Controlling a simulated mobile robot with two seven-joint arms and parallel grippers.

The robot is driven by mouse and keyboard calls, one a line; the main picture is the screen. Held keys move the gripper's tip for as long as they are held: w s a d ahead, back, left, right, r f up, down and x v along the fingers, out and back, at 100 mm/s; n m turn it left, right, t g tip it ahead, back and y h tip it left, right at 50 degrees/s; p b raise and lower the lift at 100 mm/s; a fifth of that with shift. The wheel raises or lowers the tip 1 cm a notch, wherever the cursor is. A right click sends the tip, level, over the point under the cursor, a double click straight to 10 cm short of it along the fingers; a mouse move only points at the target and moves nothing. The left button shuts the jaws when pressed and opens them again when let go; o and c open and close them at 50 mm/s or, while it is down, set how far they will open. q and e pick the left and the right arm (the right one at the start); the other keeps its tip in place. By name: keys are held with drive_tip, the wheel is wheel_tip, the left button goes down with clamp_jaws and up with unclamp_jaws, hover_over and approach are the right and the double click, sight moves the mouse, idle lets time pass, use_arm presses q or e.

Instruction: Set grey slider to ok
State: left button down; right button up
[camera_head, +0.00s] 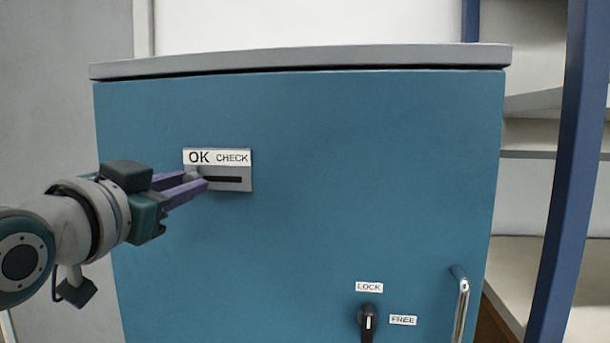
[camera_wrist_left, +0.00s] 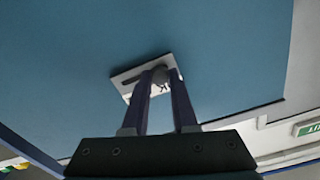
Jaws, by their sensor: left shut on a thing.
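The grey slider plate (camera_head: 234,185) is on the blue cabinet front, under a white label (camera_head: 217,157) reading OK on the left and CHECK on the right. A dark horizontal slot shows to the right of my fingers. The slider knob (camera_head: 193,172) is at the left, OK end of the slot, partly hidden by my fingers. My left gripper (camera_head: 198,183) is shut on the knob. In the left wrist view, the knob (camera_wrist_left: 162,74) is between the fingertips, with the slot running off to the left. My right gripper is not in view.
Lower on the blue cabinet (camera_head: 300,200) are a black LOCK/FREE knob (camera_head: 368,322) and a metal bar handle (camera_head: 461,305) at the right. A blue post (camera_head: 568,170) and pale shelves (camera_head: 550,260) stand at the right. The space before the cabinet's middle is clear.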

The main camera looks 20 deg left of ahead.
use_arm(q)
drive_tip(key=c, duration=0.7)
unclamp_jaws()
drive_tip(key=shift+a, duration=0.2)
drive_tip(key=shift+s, duration=0.1)
drive_tip(key=v, duration=1)
drive_tip(key=shift+d, duration=0.1)
